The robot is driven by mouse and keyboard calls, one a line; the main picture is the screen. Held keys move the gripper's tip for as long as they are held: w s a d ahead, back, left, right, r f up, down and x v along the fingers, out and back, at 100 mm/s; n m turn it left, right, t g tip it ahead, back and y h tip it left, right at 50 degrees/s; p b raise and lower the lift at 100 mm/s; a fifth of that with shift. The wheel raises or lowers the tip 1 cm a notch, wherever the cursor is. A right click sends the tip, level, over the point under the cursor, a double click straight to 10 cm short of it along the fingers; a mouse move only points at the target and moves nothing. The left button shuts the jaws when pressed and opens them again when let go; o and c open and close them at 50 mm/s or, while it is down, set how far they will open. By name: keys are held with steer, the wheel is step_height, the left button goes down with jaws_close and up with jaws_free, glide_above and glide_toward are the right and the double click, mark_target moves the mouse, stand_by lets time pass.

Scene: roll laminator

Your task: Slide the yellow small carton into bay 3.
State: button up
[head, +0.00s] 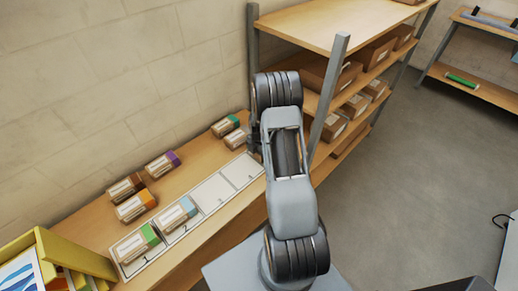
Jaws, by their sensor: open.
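A long white tray (198,226) of bays lies along the front of the wooden table. A green-ended carton (135,244) is in the nearest bay and a light-blue-ended carton (174,215) in the second. The third bay (213,193) and the fourth bay (241,170) are empty. No yellow carton can be made out. A carton (234,139) at the far end, beside my arm, has its end colour hidden. My gripper (254,143) shows only as a dark sliver left of my arm, over the table's far end; its fingertips are mostly hidden.
Cartons with brown (124,187), orange (135,206), purple (163,165) and green (225,126) ends stand behind the tray. A yellow box (75,253) is at the near left. A shelf rack (325,28) with brown boxes rises beyond the table, close to my arm.

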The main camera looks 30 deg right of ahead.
mark_target(203, 200)
steer(key=shift+f, duration=0.2)
steer(key=shift+c, duration=0.2)
steer(key=c, duration=1.1)
steer(key=shift+s+a+b, duration=0.25)
steer(key=shift+s+a, duration=0.6)
steer(key=shift+a, duration=3.95)
steer(key=shift+s+a+b, duration=0.25)
steer(key=shift+s+a, duration=0.55)
steer(key=shift+a, duration=4.05)
steer(key=shift+s+a+b, duration=0.25)
steer(key=shift+s+a, duration=0.6)
steer(key=shift+a, duration=3.95)
steer(key=o, duration=1.1)
steer(key=shift+o, duration=0.8)
steer(key=shift+r, duration=0.1)
